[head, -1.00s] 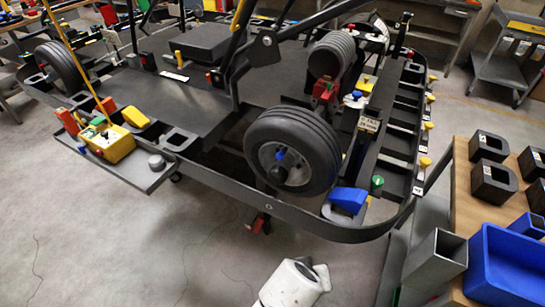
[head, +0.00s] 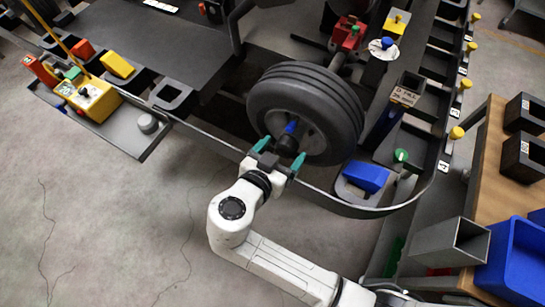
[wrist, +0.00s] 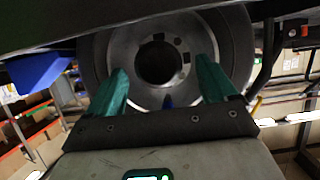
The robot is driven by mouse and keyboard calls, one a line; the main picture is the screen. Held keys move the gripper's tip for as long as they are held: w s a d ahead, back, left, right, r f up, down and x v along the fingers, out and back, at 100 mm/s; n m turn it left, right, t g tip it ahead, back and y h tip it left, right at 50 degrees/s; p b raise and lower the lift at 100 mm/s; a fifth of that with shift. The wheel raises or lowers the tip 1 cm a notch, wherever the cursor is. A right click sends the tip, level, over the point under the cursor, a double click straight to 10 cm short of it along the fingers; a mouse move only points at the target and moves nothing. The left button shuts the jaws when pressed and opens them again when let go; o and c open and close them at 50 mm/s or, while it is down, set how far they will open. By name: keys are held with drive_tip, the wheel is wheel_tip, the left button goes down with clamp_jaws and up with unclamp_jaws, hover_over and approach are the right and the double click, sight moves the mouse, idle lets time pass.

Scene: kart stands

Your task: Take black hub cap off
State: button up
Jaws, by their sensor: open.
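My gripper (head: 279,155) is open in front of the hub. Its green fingers stand on either side of the cap, and in the wrist view a gap shows between each finger and the cap. My gripper (wrist: 160,68) holds nothing.
The kart's curved black rail (head: 330,203) runs below the wheel, close to my arm. A blue block (head: 365,177) sits right of the wheel. A grey tray (head: 130,130) with a yellow box is at left. A blue bin (head: 515,262) stands at lower right. Open floor lies lower left.

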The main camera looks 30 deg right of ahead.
sight(288, 145)
drive_tip(key=shift+p+x, duration=0.35)
drive_tip(key=shift+x, duration=1.9)
drive_tip(key=shift+c, duration=0.5)
drive_tip(key=c, duration=1.1)
drive_tip(key=shift+s+a, duration=0.15)
drive_tip(key=shift+s+a, duration=0.4)
drive_tip(key=shift+a, duration=0.15)
drive_tip(key=shift+s+a+b, duration=0.35)
drive_tip(key=shift+a+b, duration=0.05)
drive_tip(key=shift+a, duration=0.2)
drive_tip(key=shift+s+a, duration=0.2)
drive_tip(key=shift+a, duration=0.05)
drive_tip(key=shift+s+a, duration=0.35)
drive_tip(key=shift+a, duration=0.2)
